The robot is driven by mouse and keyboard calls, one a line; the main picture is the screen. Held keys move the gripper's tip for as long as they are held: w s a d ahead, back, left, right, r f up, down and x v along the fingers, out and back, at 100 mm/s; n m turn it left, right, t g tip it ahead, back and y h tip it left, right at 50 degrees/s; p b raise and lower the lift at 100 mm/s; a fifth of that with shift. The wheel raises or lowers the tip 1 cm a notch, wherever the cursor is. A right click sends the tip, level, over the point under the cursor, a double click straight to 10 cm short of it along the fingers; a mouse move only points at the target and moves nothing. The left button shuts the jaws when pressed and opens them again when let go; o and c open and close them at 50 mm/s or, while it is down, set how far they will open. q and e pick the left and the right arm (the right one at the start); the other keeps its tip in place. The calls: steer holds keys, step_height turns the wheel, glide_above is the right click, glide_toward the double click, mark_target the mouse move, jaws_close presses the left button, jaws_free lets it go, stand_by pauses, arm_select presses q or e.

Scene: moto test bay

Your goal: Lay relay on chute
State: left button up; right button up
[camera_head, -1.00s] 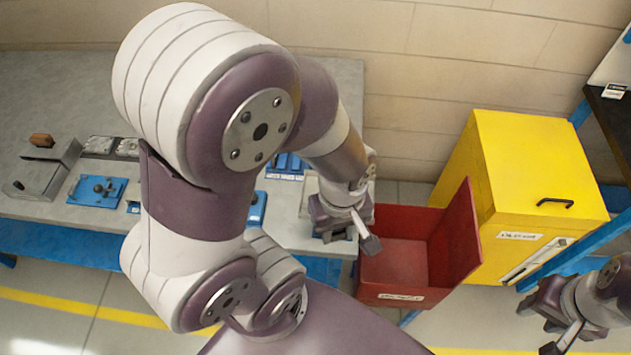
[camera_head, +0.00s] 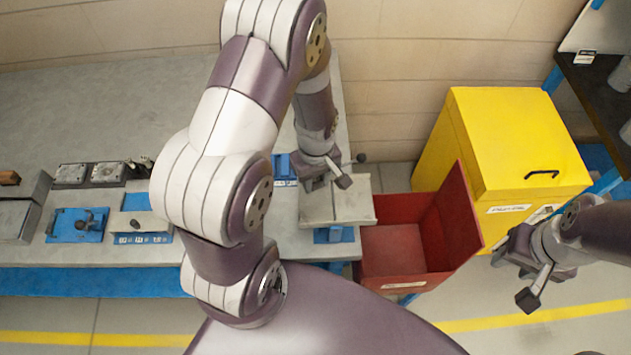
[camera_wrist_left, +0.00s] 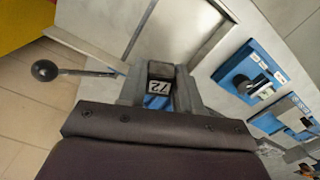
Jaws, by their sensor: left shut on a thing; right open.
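The chute (camera_head: 348,208) is a pale grey metal plate on a blue support at the right end of the bench, beside the red bin. My left gripper (camera_head: 326,184) is over the chute's back part. It is shut on the relay (camera_wrist_left: 160,86), a small dark block with a blue part and a "72" label, seen between the fingers in the left wrist view. The relay is hidden in the head view, and I cannot tell whether it touches the chute. The chute plate also shows ahead in the wrist view (camera_wrist_left: 175,35). My right gripper (camera_head: 514,280) is open and empty over the floor.
A black ball knob on a rod (camera_wrist_left: 46,70) stands close beside the left gripper. The red bin (camera_head: 395,250) is right of the chute, with a yellow cabinet (camera_head: 510,140) behind it. Blue fixtures (camera_head: 76,225) line the bench front. The bench back is clear.

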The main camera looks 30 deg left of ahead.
mark_target(317, 180)
arm_select(q)
steer(key=shift+s+f, duration=0.15)
steer(key=shift+f, duration=0.6)
steer(key=shift+w+d+f, duration=0.2)
steer(key=shift+f, duration=0.2)
steer(key=shift+s+f, duration=0.1)
steer(key=shift+f, duration=0.1)
steer(key=o, duration=0.7)
steer(key=shift+r, duration=0.1)
steer(key=shift+o, duration=0.2)
step_height(317, 180, up, 12)
steer(key=shift+f+b, duration=0.1)
steer(key=shift+b, duration=0.35)
steer(key=s+d+r+m+t, duration=0.1)
steer(key=s+m, duration=0.4)
steer(key=m, duration=0.6)
steer(key=d+r, duration=0.1)
steer(key=d, duration=0.1)
steer(key=shift+d+r, duration=0.3)
steer(key=shift+r, duration=0.1)
